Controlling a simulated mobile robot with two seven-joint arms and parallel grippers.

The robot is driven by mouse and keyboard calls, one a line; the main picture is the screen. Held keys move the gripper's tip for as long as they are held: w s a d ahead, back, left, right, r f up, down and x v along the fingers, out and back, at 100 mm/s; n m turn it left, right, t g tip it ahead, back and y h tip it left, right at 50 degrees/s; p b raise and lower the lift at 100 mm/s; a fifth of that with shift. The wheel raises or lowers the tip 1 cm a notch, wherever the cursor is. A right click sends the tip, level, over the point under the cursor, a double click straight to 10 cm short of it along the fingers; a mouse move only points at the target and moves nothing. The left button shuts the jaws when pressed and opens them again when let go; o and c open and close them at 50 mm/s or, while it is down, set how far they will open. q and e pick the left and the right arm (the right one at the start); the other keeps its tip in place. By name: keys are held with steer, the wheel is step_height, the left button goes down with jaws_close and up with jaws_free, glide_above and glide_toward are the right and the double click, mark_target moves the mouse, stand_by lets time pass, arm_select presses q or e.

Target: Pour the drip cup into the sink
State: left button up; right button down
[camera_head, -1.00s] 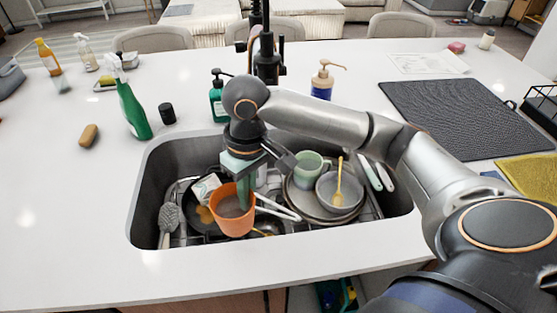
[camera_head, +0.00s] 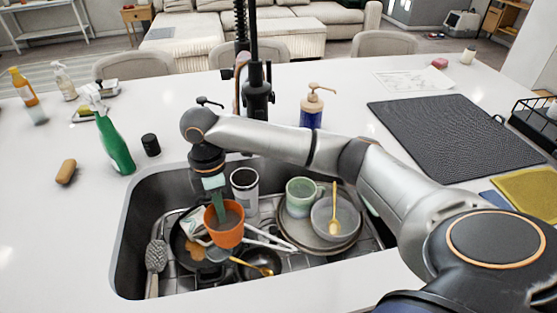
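The orange cup (camera_head: 225,236), which I take to be the drip cup, is over the left part of the sink (camera_head: 130,240). Brownish contents show inside it, and it looks slightly tilted. My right gripper (camera_head: 217,208) reaches down from above at the cup's left rim. A greenish finger shows inside the cup, and the gripper appears shut on the cup wall; the other finger is mostly hidden. My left gripper is out of view.
The sink holds a dark pan (camera_head: 188,260), a tall cup (camera_head: 244,190), a green mug (camera_head: 301,197), a grey bowl (camera_head: 322,224) on plates, a small black bowl (camera_head: 262,257) and a brush (camera_head: 156,257). The black faucet (camera_head: 257,95) stands behind. A green spray bottle (camera_head: 116,145) is left.

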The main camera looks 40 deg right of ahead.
steer(key=w+d+f+n, duration=0.2)
steer(key=w+f+n, duration=0.2)
steer(key=n, duration=0.6)
steer(key=w+d+f+n+t+h, duration=0.1)
steer(key=w+d+f+n, duration=0.2)
steer(key=n, duration=0.7)
steer(key=shift+w+d+f+h+b, duration=0.35)
steer(key=shift+w+f, duration=0.3)
steer(key=shift+f, duration=0.15)
steer(key=s+d+r+t+y+p, duration=0.1)
steer(key=s+r+t+y, duration=0.1)
steer(key=s+t, duration=0.3)
steer(key=shift+d+r+t, duration=0.3)
steer(key=shift+r+t, duration=0.35)
steer(key=shift+t, duration=0.15)
steer(key=shift+s+r, duration=0.1)
steer(key=shift+s, duration=0.1)
